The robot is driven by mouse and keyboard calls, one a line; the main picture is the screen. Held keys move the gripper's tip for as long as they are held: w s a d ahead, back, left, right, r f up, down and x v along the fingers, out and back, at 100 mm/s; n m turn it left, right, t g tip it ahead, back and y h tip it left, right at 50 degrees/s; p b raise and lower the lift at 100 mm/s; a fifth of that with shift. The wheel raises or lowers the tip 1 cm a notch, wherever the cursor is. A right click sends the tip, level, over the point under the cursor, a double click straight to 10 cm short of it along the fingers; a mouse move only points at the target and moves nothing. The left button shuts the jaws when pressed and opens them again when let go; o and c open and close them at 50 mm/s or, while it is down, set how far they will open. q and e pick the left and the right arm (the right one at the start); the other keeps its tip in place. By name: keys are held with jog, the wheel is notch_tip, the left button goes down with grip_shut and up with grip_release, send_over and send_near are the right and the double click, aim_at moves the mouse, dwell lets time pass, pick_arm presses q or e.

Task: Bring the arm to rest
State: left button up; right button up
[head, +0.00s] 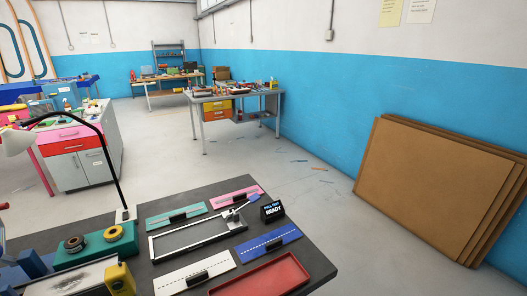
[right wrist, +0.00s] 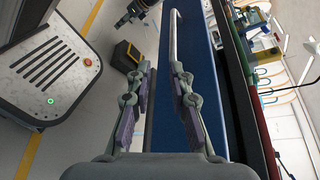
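My right gripper (right wrist: 160,85) shows in the right wrist view. Its two grey fingers with purple pads are apart, with nothing held between them. Behind them runs a long blue surface with a pale rail along it. A dark grey jointed part (right wrist: 140,10) at the top edge of that view looks like my left gripper; it is cut off and its fingers are not clear. Neither gripper shows in the head view.
A lamp (head: 112,165) arches at left. Brown boards (head: 430,185) lean on the wall. Floor beyond the bench is mostly open.

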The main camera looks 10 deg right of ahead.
jog(key=s+d+f+n+h, duration=0.1)
jog(key=f+h, duration=0.4)
jog(key=f, duration=0.5)
jog(key=s+d+f+n+h, duration=0.2)
jog(key=d+f+n+h, duration=0.1)
jog(key=f, duration=0.7)
jog(key=s+d+f+n+t+h, duration=0.1)
jog(key=d+f+n+h, duration=0.2)
jog(key=f+h, duration=0.4)
notch_tip(320, 180, down, 4)
jog(key=shift+s+d+f+h, duration=0.1)
jog(key=shift+s+d+h, duration=0.25)
jog(key=shift+d, duration=0.3)
jog(key=shift+s, duration=0.1)
